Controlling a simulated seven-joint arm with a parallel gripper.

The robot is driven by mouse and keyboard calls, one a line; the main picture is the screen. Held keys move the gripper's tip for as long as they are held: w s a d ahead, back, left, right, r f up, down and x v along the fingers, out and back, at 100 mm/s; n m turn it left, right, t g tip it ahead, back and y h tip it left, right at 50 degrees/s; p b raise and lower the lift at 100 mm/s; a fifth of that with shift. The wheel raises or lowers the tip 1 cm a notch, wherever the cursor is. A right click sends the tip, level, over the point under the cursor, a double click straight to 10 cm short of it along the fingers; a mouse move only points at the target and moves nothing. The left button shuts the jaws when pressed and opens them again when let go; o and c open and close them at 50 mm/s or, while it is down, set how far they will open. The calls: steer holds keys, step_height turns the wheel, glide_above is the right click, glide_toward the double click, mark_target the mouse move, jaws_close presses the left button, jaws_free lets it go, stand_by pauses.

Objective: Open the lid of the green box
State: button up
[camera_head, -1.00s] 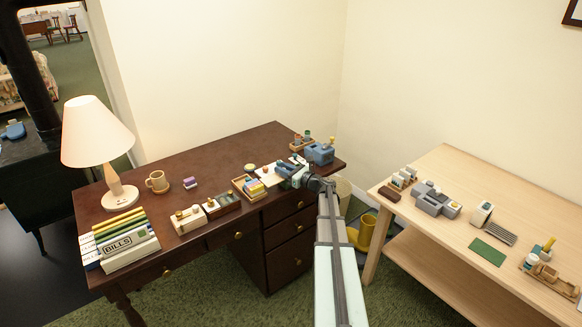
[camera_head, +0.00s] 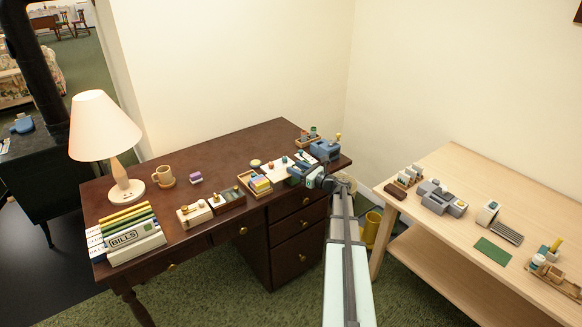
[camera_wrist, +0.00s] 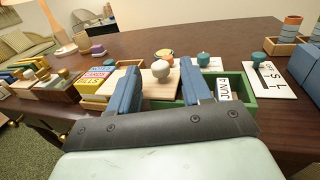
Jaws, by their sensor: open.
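The green box (camera_wrist: 250,100) is on the dark desk in the wrist view, in front of my gripper. Its right part is uncovered, and a white card (camera_wrist: 224,90) marked "JUN" stands inside. A pale wooden lid (camera_wrist: 152,90) with a round light knob (camera_wrist: 162,69) lies to the left, between my fingers. My gripper (camera_wrist: 160,73) is open, its blue fingers on either side of the knob and apart from it. In the head view my gripper (camera_head: 302,170) is over the desk's right part and hides most of the box.
Left of the box are a wooden tray of coloured blocks (camera_head: 243,181) and small boxes with knobs (camera_head: 196,212). A blue device (camera_head: 325,149) and a wooden holder (camera_head: 300,139) stand behind, right. White papers (camera_wrist: 268,82) lie right of the box. The desk's back middle (camera_head: 215,145) is clear.

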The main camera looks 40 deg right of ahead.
steer(key=v, duration=1)
stand_by(0.4)
steer(key=s+a+f+n+g, duration=0.6)
steer(key=s+f+n+g, duration=0.15)
steer(key=f+n, duration=0.35)
steer(key=s+a+f+n+g, duration=0.65)
steer(key=s+f+n, duration=0.3)
steer(key=f, duration=0.25)
steer(key=s+a+f+n+g+h, duration=0.1)
steer(key=s+a+f+n+g, duration=0.2)
steer(key=s+a, duration=0.4)
steer(key=s+a+f+n+g+h, duration=0.2)
steer(key=s+a+f+n, duration=0.3)
steer(key=a, duration=1.1)
steer(key=s+a+f+n+g+h, duration=0.1)
steer(key=s+a+f+n+g, duration=0.3)
steer(key=s+a+f, duration=0.4)
steer(key=shift+s+a+g+h, duration=0.3)
steer(key=shift+s+a+g, duration=0.3)
steer(key=shift+s+a, duration=1.2)
